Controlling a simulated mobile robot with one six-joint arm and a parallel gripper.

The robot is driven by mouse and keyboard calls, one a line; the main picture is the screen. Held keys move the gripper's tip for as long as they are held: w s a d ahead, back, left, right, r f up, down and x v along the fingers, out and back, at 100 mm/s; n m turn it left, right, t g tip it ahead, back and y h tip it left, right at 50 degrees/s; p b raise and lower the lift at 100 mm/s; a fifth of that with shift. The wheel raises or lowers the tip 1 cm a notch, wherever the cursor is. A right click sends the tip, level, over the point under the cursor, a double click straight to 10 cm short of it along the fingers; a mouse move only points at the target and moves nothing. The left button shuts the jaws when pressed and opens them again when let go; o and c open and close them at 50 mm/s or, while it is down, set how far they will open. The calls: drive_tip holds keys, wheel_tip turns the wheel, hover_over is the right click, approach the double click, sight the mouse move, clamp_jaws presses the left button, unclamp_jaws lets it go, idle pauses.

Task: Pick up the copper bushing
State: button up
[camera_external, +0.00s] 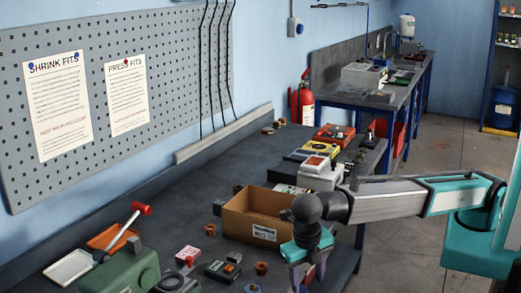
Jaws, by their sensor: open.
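Several small copper-brown pieces stand on the dark bench, and I cannot tell for sure which one is the copper bushing. One cup-shaped copper piece (262,268) is at the front, just left of my gripper. Another copper-brown piece (209,229) stands left of the cardboard box. My gripper (307,279) points down in front of the box, near the bench's front right edge.
The open cardboard box (255,212) stands behind and left of my gripper. A red-headed mallet (127,227), a green machine (124,272), a black-and-orange meter (222,270) and a red-and-white box (188,256) crowd the front left. Bare bench shows behind the cardboard box.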

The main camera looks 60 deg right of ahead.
drive_tip(key=w+r+n+y+p, duration=0.2)
drive_tip(key=w+r+p, duration=0.5)
drive_tip(key=w+r, duration=0.7)
drive_tip(key=shift+d+n, duration=0.45)
drive_tip(key=shift+n, duration=0.35)
drive_tip(key=shift+w, duration=0.1)
drive_tip(key=p, duration=0.2)
hover_over(261, 269)
drive_tip(key=d, duration=0.2)
drive_tip(key=shift+w+a+f, duration=0.1)
drive_tip(key=shift+w+f, duration=0.1)
drive_tip(key=shift+f, duration=1.95)
drive_tip(key=shift+w+a+f, duration=0.1)
drive_tip(key=shift+w+f, duration=0.05)
drive_tip(key=shift+f, duration=1.95)
drive_tip(key=shift+f, duration=0.1)
drive_tip(key=shift+f+p, duration=1)
drive_tip(key=shift+f, duration=1.5)
